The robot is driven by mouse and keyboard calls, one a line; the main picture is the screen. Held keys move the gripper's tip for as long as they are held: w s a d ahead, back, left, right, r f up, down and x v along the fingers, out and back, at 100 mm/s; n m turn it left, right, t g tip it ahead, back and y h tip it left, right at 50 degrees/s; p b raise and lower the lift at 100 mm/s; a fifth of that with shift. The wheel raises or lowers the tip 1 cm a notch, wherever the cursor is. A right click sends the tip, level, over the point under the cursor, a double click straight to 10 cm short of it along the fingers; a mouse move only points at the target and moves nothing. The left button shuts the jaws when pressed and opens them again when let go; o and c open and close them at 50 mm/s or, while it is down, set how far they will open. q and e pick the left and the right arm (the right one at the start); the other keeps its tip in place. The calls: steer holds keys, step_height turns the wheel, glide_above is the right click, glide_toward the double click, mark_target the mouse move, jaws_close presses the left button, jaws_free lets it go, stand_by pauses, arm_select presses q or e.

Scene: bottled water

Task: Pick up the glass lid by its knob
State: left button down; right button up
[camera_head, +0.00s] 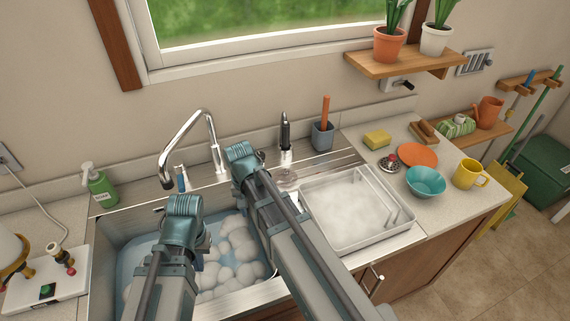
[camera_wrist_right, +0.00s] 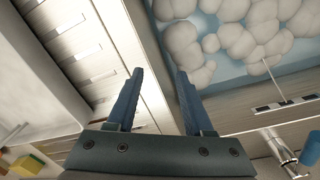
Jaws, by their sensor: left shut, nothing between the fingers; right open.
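I cannot make out a glass lid with certainty in either view. A small round, shiny piece with a red knob (camera_head: 390,163) lies on the right counter, between the yellow sponge and the orange plate; its material is too small to tell. My right gripper (camera_wrist_right: 158,78) is open and empty, its two blue fingers apart over the metal edge between the foamy sink and the drainboard.
The sink (camera_head: 130,246) holds water and foam, with a tall faucet (camera_head: 208,135) behind it. A white tray (camera_head: 408,232) stands right of my right arm. A turquoise bowl (camera_head: 426,182), orange plate (camera_head: 418,154) and yellow mug (camera_head: 467,175) crowd the right counter.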

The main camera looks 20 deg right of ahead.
arm_select(q)
step_height(320, 180, up, 12)
steer(key=p, duration=1)
arm_select(e)
steer(key=w+d+r+m, duration=1.2)
steer(key=w+d+m, duration=0.15)
steer(key=d, duration=0.35)
steer(key=b, duration=0.9)
glide_above(285, 170)
steer(key=shift+n+y, duration=0.35)
steer(key=shift+y, duration=0.05)
steer(key=f, duration=0.8)
steer(key=shift+s+d+f, duration=0.1)
steer(key=shift+d+f, duration=0.25)
steer(key=f+b, duration=0.5)
steer(key=shift+a+f, duration=0.1)
steer(key=shift+a, duration=0.3)
arm_select(q)
step_height(285, 170, down, 14)
steer(key=shift+r, duration=0.15)
arm_select(e)
jaws_close()
